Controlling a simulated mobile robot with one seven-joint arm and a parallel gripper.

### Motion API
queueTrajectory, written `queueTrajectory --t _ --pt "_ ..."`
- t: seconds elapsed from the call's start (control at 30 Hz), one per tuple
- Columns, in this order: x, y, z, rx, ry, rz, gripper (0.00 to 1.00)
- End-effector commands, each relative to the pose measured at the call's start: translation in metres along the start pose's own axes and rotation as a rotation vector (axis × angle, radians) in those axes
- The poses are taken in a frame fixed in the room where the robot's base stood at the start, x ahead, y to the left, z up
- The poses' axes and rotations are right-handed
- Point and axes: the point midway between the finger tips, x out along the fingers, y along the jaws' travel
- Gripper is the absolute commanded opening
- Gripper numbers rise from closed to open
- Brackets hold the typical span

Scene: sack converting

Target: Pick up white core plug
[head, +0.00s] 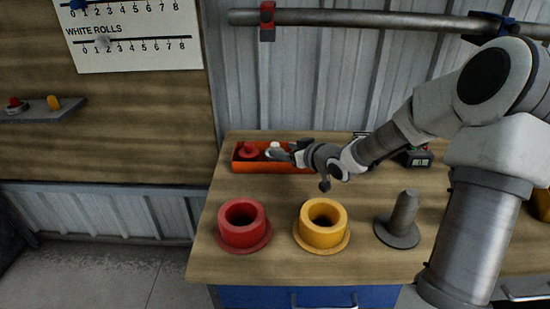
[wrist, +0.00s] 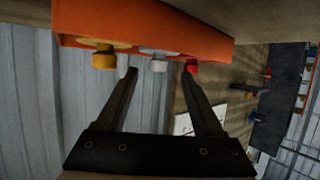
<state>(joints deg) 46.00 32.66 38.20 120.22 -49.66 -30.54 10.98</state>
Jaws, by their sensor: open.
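The white core plug (head: 274,147) stands in an orange tray (head: 270,170) at the back of the wooden table, just right of a red plug (head: 248,150). In the wrist view, the white plug (wrist: 157,64) shows between a yellow plug (wrist: 103,58) and a red plug (wrist: 192,68). My gripper (head: 283,153) is over the tray's right part and hides some of it. In the wrist view my gripper (wrist: 159,73) is open, with one fingertip on each side of the white plug. I cannot tell whether either finger touches it.
A red flanged ring (head: 242,226) and a yellow flanged ring (head: 322,226) stand at the table's front. A grey spindle on a round base (head: 403,219) is to their right. A digital readout (head: 418,159) sits behind. A metal rail (head: 350,19) crosses above.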

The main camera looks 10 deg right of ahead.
Motion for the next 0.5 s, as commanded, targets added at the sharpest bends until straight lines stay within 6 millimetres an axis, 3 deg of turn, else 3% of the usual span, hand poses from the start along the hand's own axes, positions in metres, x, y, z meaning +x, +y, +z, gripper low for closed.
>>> queueTrajectory --t 0.23,0.5 --pt "0.037 0.002 0.002 -0.001 0.001 -0.003 0.69" --pt "0.045 0.002 -0.001 0.0 -0.001 0.0 0.69"
